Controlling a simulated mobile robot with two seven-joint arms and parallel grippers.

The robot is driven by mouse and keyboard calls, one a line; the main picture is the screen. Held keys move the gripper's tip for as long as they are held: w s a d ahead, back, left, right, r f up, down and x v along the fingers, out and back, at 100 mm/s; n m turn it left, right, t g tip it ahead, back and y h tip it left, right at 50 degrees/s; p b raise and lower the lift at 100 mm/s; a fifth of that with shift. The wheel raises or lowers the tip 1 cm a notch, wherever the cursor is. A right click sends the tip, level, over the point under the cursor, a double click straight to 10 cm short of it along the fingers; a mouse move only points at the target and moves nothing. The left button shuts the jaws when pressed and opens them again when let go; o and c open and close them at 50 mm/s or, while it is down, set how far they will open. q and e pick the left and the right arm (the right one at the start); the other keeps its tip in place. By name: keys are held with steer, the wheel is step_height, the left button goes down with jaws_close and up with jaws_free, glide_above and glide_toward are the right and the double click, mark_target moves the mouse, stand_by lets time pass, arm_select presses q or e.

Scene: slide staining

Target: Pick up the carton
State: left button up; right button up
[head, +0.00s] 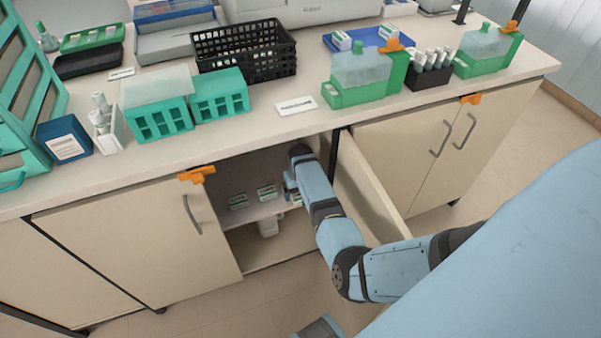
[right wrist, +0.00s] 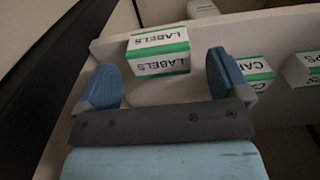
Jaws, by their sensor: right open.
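A white carton with green bands, marked LABELS (right wrist: 158,55), sits on the cupboard shelf (right wrist: 195,95) in the right wrist view. My right gripper (right wrist: 165,78) is open. Its two blue fingers stand left and right of the near side of this carton, with a gap visible on each side. In the head view my right gripper (head: 291,186) reaches into the open cupboard, partly hidden by its arm. A carton (head: 297,200) shows right beside it there. My left gripper is not in view.
Two more green-and-white cartons (right wrist: 254,69) (right wrist: 303,68) stand right of the LABELS one in the wrist view. An open door (head: 365,190) stands close beside my right arm. A white container (head: 268,226) is under the shelf. Racks and a basket (head: 243,52) fill the counter above.

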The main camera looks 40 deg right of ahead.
step_height(320, 180, down, 2)
steer(key=shift+f, duration=0.25)
steer(key=c, duration=1)
steer(key=shift+r, duration=0.1)
